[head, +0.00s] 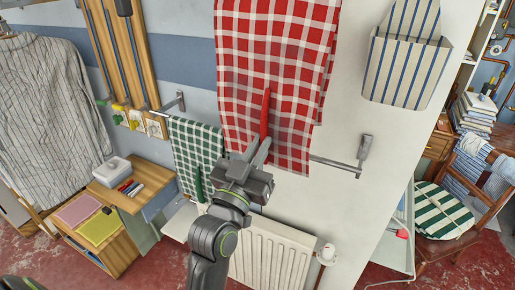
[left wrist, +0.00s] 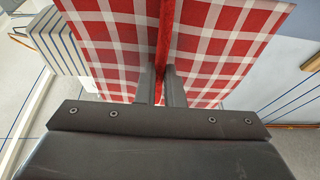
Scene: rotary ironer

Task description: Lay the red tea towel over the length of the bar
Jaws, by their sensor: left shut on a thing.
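The red and white checked tea towel (head: 270,40) hangs in front of the wall, its top cut off by the head view's upper edge. My left gripper (head: 259,148) is shut on a pinched fold of it, and the red cloth (left wrist: 105,40) also fills the left wrist view between and beyond the fingers (left wrist: 162,85). The metal bar (head: 335,164) runs along the wall and passes out of sight at the towel's lower part. I cannot tell whether the towel touches it. My right gripper is not in view.
A green checked towel (head: 195,145) hangs on the bar's left part. A white radiator (head: 272,250) stands below. A striped wall pocket (head: 405,70) is at the right, and a wooden shelf unit (head: 125,190) at the left. The bar's right end is bare.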

